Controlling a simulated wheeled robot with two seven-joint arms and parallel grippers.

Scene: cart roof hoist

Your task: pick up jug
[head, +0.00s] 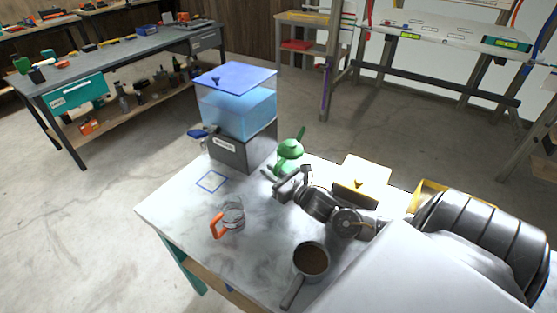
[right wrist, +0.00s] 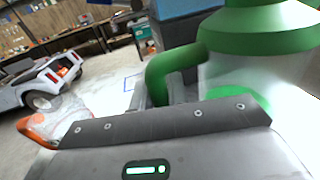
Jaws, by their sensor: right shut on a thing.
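The green-topped jug (head: 289,153) stands near the back edge of the pale table, just right of the dispenser. In the right wrist view its green lid and clear body (right wrist: 262,55) fill the upper right, with its green handle (right wrist: 160,72) curving down. My right gripper (head: 281,178) is at the jug and shut on its handle; the arm hides part of the jug's lower side. Whether the jug's base touches the table is hard to tell. My left gripper is in neither view.
A water dispenser (head: 236,108) stands behind a blue square outline (head: 211,181) on the table (head: 165,207). A clear vessel with an orange handle (head: 217,225), a brown-filled pan (head: 311,260) and a yellow box (head: 367,170) also stand there. The table's left part is mostly clear.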

